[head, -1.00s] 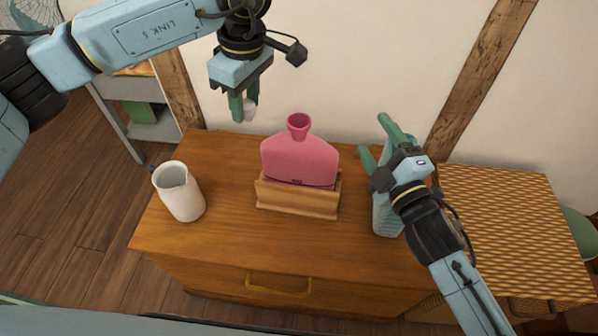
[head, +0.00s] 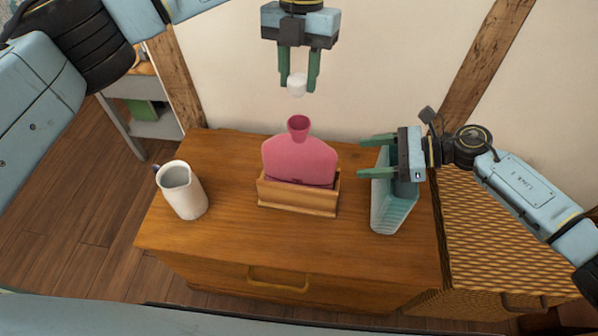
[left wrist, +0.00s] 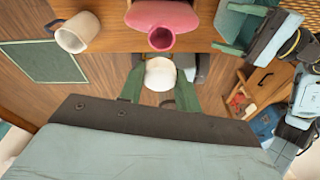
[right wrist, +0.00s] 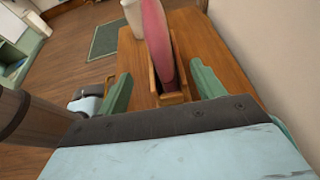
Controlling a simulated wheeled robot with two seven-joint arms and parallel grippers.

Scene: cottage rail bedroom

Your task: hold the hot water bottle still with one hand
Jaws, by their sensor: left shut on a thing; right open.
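The pink hot water bottle (head: 299,158) stands upright in a wooden holder (head: 297,198) on the dresser, its funnel-like mouth open at the top. It also shows in the left wrist view (left wrist: 162,20) and edge-on in the right wrist view (right wrist: 158,45). My left gripper (head: 298,84) is shut on a small white stopper-like piece (head: 297,86), held above and behind the bottle's mouth, apart from it. My right gripper (head: 364,156) is open to the right of the bottle, its fingers pointing at it, not touching it. In the right wrist view the bottle shows beyond and between the fingers.
A white jug (head: 182,192) stands on the dresser (head: 240,235) at the left. A ribbed blue-green container (head: 393,208) stands at the right, partly hidden under my right gripper. A woven-patterned cabinet (head: 490,240) adjoins the dresser. The dresser front is clear.

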